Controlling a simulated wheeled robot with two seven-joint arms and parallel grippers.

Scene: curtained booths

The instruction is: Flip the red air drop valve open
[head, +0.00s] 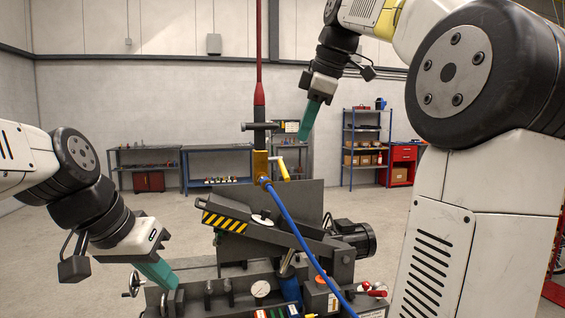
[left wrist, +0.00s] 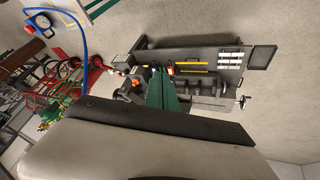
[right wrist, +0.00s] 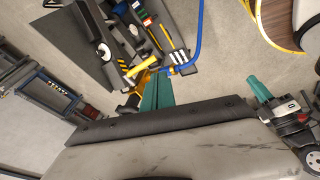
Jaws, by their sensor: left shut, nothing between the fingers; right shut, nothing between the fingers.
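The red air drop (head: 259,80) hangs from above in the head view. At its lower end is a brass-yellow valve body (head: 260,170) with a yellow lever (head: 284,170) on its right side, slanting down and away from the pipe. A blue hose (head: 290,222) leaves its bottom. My right gripper (head: 304,136) is shut and empty, above and right of the lever, apart from it in the picture. In the right wrist view yellow parts of the valve (right wrist: 143,77) show by the teal fingers (right wrist: 158,88); contact cannot be told. My left gripper (head: 171,284) is shut and empty, low at left.
A machine with a striped arm (head: 224,222), a gauge (head: 260,289) and a motor (head: 353,237) stands below the valve. My left fingers are close to its left side. Shelves (head: 362,145) and benches (head: 217,165) line the far wall, with open floor before them.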

